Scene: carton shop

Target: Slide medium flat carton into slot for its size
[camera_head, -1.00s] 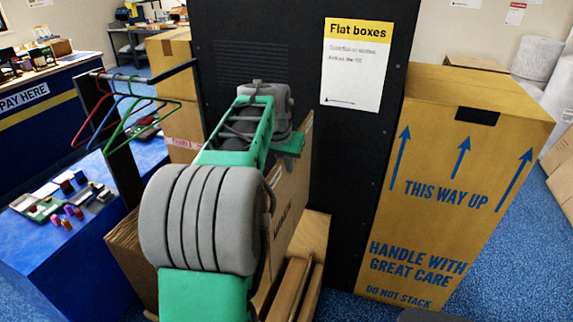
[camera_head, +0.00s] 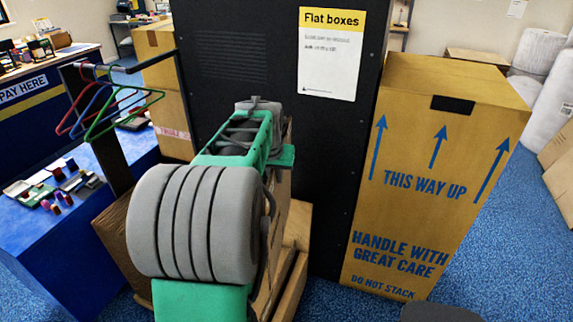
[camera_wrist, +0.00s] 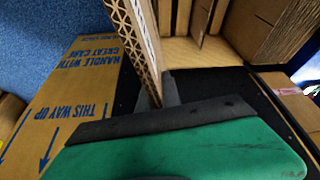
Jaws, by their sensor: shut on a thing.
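My gripper (camera_wrist: 160,98) is shut on a flat brown carton (camera_wrist: 146,45), near the carton's edge. The corrugated edge of the carton faces the wrist camera, and the sheet stands on edge. In the head view the carton (camera_head: 279,210) shows as a narrow brown strip to the right of my arm, which hides most of it and the fingers. A wooden slotted rack (camera_wrist: 195,52) with upright dividers lies beyond the carton in the wrist view. In the head view part of the rack (camera_head: 297,222) shows low, right of my arm. Whether the carton is inside a slot cannot be told.
A black panel (camera_head: 330,170) with a "Flat boxes" sign (camera_head: 331,60) stands behind the rack. A tall printed carton (camera_head: 430,170) stands to its right. Coloured hangers (camera_head: 100,105) hang on a rail at left, above a blue table (camera_head: 60,245).

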